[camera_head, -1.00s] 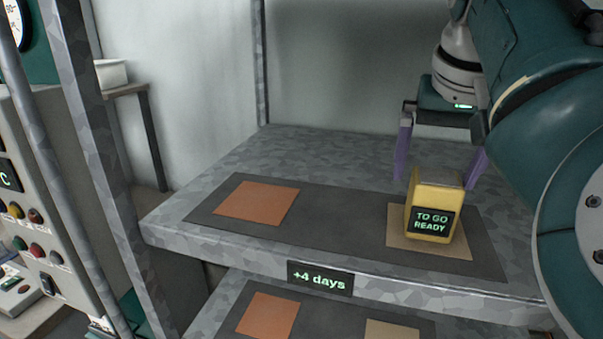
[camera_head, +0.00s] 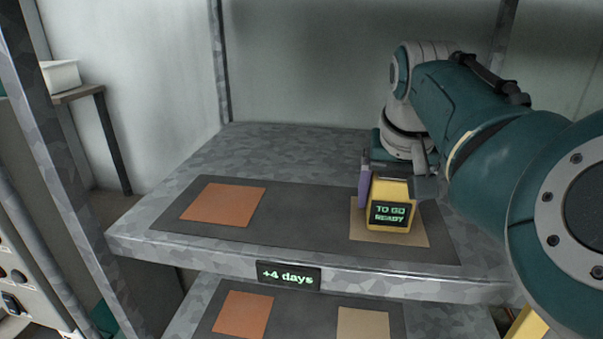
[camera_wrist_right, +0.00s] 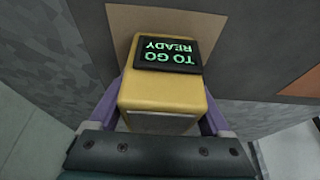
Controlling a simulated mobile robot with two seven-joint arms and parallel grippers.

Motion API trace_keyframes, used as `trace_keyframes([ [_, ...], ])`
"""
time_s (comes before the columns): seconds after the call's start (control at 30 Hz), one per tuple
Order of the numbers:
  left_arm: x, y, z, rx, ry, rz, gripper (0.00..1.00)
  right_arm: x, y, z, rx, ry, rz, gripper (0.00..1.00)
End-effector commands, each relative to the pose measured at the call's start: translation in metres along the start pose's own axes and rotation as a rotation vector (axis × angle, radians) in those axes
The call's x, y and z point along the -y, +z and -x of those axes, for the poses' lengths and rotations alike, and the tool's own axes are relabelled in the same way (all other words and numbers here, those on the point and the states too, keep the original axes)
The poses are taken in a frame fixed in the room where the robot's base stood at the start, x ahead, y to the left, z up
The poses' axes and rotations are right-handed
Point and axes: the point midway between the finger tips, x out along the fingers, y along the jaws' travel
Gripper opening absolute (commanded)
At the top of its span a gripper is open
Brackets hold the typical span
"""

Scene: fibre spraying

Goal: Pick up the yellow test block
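The yellow test block (camera_head: 391,194) stands upright on the right-hand tan square (camera_head: 424,237) of the shelf. Its dark label reads "TO GO READY". My right gripper (camera_wrist_right: 163,103) is over it, with a purple finger against each side. No gap shows between fingers and block in the right wrist view, so it looks shut on the block. In the head view the left-hand finger shows beside the block; the other is hidden. The yellow test block also fills the middle of the right wrist view (camera_wrist_right: 162,90). My left gripper is not in view.
The grey shelf (camera_head: 270,150) carries a dark mat (camera_head: 300,212) with an orange square (camera_head: 222,204) at left. A "+4 days" sign (camera_head: 288,275) is on its front edge. A lower shelf (camera_head: 205,295) has similar squares. A metal post (camera_head: 70,170) stands at left.

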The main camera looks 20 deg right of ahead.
Motion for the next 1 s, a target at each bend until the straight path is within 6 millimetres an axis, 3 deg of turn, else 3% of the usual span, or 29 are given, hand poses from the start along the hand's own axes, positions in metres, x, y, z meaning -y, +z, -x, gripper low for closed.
trace_keyframes([
  [0.07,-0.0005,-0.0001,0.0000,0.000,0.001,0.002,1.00,0.0002,0.0000,0.0001,0.000,0.000,0.000,0.72],
  [0.7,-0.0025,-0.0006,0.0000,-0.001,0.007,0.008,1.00,0.0002,0.0000,0.0003,0.000,0.000,0.000,0.00],
  [1.0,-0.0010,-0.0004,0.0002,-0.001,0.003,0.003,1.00,0.0003,-0.0013,0.0012,-0.003,-0.001,0.000,0.00],
])
